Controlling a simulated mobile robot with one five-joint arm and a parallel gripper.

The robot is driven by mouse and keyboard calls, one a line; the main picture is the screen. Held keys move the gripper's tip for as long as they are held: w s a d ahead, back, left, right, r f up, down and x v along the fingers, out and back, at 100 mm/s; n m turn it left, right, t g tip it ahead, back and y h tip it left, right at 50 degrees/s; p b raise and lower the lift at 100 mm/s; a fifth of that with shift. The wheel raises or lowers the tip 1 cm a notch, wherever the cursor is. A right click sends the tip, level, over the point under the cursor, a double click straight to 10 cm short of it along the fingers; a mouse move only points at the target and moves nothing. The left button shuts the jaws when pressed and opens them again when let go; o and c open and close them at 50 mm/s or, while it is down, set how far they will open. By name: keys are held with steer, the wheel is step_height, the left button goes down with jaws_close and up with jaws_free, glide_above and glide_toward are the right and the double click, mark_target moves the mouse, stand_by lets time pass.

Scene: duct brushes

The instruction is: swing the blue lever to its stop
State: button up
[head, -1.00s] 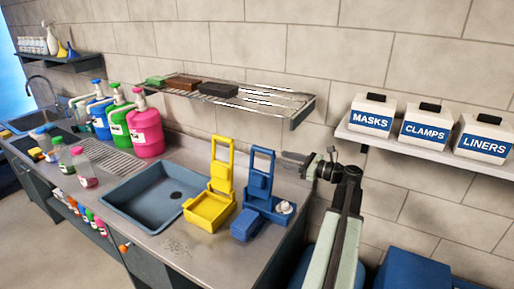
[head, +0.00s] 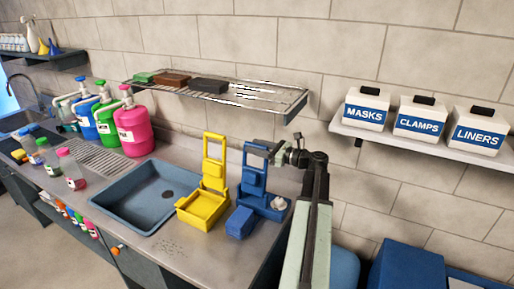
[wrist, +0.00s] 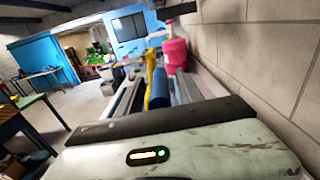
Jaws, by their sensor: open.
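The blue lever (head: 254,170) is an upright loop-shaped frame on a blue device (head: 265,202) at the right end of the counter. My gripper (head: 268,152) is at the top of this lever, at its right side. Its jaws are open; whether they touch the lever or straddle its top bar I cannot tell. In the wrist view, a blue part (wrist: 161,88) shows just ahead of my wrist. A yellow lever (head: 214,152) stands on a matching yellow device (head: 203,206) to the left, and it also shows in the wrist view (wrist: 151,72).
A wire shelf (head: 215,92) with several blocks hangs on the wall above the levers. A sink basin (head: 140,195) lies left of the yellow device. Boxes marked masks (head: 365,108), clamps (head: 420,118) and liners (head: 478,131) stand on a right-hand wall shelf.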

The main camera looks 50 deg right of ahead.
jaws_close()
stand_by(1.4)
